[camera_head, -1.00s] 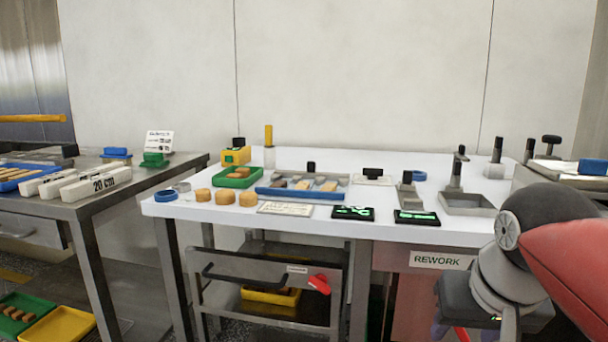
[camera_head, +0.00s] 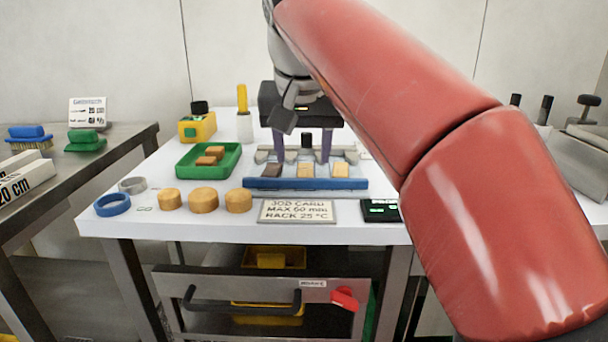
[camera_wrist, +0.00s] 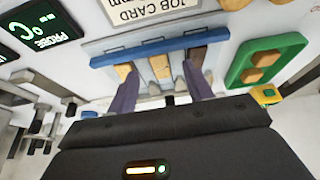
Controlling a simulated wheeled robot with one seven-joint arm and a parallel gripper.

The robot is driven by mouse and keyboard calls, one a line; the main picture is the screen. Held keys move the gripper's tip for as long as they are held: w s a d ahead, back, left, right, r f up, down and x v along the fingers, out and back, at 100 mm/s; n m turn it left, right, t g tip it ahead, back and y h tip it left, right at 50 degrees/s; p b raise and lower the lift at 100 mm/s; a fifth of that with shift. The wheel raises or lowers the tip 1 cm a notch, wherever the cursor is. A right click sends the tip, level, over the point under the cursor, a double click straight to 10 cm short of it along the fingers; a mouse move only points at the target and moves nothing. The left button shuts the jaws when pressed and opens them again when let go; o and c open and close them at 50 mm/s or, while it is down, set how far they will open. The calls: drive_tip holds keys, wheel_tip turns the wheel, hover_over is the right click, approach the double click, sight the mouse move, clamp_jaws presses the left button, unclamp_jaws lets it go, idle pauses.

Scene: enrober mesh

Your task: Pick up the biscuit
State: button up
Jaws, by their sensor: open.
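Three biscuit-like bars lie on a rack with a blue front rail (camera_head: 305,184) on the white table: a dark one (camera_head: 272,170), a tan one in the middle (camera_head: 305,170) and a paler one (camera_head: 341,170). Two more brown pieces (camera_head: 209,156) lie in a green tray (camera_head: 186,165) to the left. I cannot tell which one the task means. My gripper (camera_head: 303,158) is open and empty, with its purple fingers pointing down over the rack. In the wrist view the fingers (camera_wrist: 161,72) straddle the middle bar (camera_wrist: 160,67); whether they touch anything is unclear.
Three round tan blocks (camera_head: 203,200) and a job card (camera_head: 297,211) lie along the front edge. A blue ring (camera_head: 112,204) is at the left corner. A yellow box (camera_head: 197,128) and a white holder with a yellow handle (camera_head: 243,122) stand behind the tray.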

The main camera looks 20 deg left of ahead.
sight(305, 174)
drive_tip(key=x, duration=0.2)
drive_tip(key=b+x, duration=0.1)
drive_tip(key=x, duration=0.1)
drive_tip(key=shift+w+f, duration=0.3)
drive_tip(key=shift+w, duration=0.1)
drive_tip(key=c, duration=0.9)
